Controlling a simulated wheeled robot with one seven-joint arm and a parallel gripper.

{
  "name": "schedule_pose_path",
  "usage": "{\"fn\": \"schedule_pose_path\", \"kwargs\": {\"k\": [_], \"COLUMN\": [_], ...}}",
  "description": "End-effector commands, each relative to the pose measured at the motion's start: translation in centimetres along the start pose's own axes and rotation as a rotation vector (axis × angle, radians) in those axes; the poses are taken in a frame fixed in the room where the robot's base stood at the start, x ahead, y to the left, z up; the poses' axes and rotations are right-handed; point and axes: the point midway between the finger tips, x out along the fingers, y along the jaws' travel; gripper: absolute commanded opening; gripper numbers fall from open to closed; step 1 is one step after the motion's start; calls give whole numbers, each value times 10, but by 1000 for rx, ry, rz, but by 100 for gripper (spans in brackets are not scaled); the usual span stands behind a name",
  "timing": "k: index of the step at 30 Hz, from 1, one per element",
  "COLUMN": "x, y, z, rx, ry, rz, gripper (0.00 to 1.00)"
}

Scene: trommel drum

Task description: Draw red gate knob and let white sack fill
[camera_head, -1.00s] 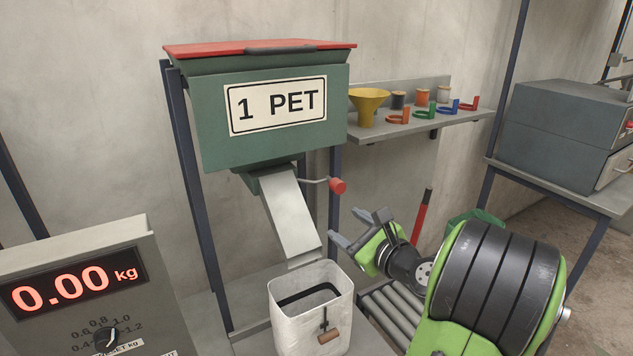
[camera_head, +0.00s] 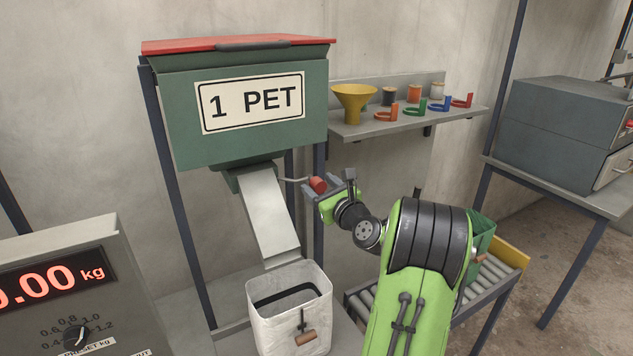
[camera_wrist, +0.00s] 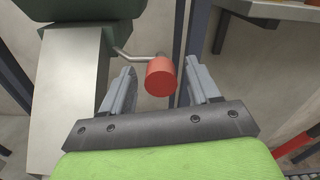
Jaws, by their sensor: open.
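The red gate knob (camera_head: 318,185) sits at the end of a thin bent rod beside the chute under the green 1 PET hopper (camera_head: 240,110). My gripper (camera_head: 322,183) is open at the knob. In the wrist view the red knob (camera_wrist: 161,76) shows between the two grey fingers of my gripper (camera_wrist: 160,88), with gaps on both sides. The grey chute (camera_head: 268,215) slopes down to the open white sack (camera_head: 288,325).
A scale display (camera_head: 50,285) at the left reads 0.00 kg, its first digit partly cut off. A wall shelf (camera_head: 410,122) with a yellow funnel and coloured clips is behind. A roller conveyor (camera_head: 490,280) with a green bin is at right.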

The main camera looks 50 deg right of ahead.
Motion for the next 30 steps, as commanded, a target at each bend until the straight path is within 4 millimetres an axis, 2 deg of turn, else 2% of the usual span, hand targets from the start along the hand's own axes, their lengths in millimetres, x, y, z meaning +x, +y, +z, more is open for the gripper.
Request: {"fn": "schedule_pose_path", "kwargs": {"k": [3,5,13,24,25,30], "x": [16,20,22,21,21,21], "y": [0,0,0,0,0,-1], "z": [0,0,-1,-1,-1,-1], "rx": [0,0,0,0,0,0], "ry": [0,1,1,2,2,2], "rz": [2,1,0,0,0,0], "gripper": [61,61,60,3,0,0]}}
